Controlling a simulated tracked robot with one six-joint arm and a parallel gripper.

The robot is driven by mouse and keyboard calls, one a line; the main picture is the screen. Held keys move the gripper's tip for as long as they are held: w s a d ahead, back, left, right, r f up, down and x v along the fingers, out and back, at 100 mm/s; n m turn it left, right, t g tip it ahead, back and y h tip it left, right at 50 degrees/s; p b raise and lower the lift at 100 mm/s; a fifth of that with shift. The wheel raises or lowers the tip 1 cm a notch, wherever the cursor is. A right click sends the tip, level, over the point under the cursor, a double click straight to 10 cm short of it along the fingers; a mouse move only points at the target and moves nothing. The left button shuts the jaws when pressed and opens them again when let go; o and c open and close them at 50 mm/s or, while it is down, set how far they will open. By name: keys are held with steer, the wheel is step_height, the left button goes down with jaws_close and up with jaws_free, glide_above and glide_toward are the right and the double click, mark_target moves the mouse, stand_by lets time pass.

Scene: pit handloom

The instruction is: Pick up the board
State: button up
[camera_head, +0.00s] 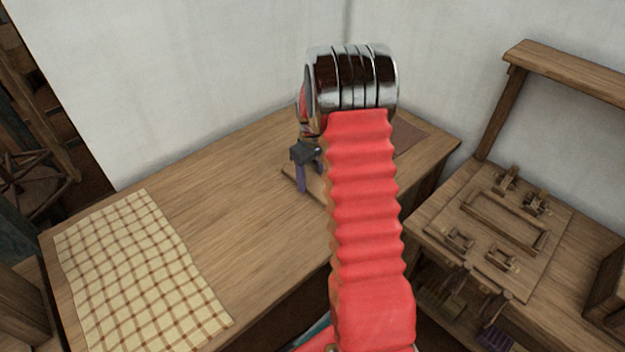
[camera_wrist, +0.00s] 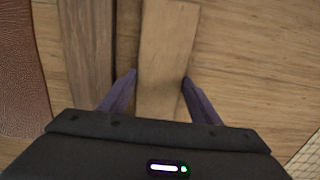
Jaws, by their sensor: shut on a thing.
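The board (camera_wrist: 168,40) is a pale, narrow wooden strip in the wrist view, running up between my gripper's fingers (camera_wrist: 160,78). The purple fingertips sit at its two long edges and are shut on it. In the head view, part of the board (camera_head: 314,188) shows at the table's far part, by my gripper (camera_head: 309,172). My red arm hides the rest of it there. I cannot tell whether the board is clear of the table or resting on it.
A darker plank (camera_wrist: 86,50) lies left of the board, and a brown leather-like sheet (camera_wrist: 20,75) lies further left. A checked cloth (camera_head: 135,265) covers the wooden table's (camera_head: 225,215) near left part. A side bench with a fixture board (camera_head: 490,235) stands at right. White walls close the back.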

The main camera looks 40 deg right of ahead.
mark_target(312, 181)
step_height(312, 181, up, 10)
stand_by(0.5)
steer(key=shift+s, duration=0.15)
stand_by(0.4)
